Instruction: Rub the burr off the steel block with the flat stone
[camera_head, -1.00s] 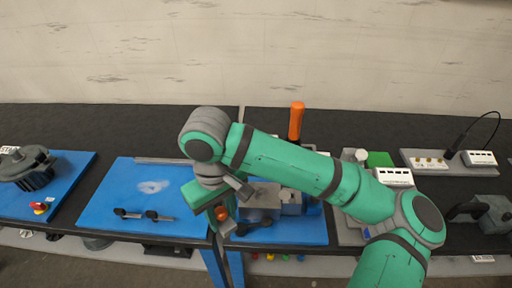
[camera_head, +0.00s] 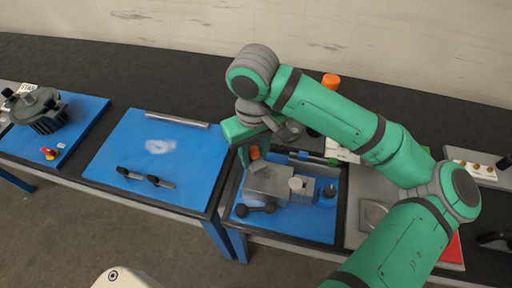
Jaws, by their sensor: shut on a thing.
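A grey steel block (camera_head: 268,186) sits in the grey clamping fixture on a blue mat (camera_head: 310,226), near the middle of the bench. My gripper (camera_head: 254,154) points down at the block's far left side, partly hidden by my own wrist. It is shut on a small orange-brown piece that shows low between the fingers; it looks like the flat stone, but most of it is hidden. I cannot tell whether it touches the block. The burr is too small to make out.
A grey plate (camera_head: 362,188) lies to the right.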

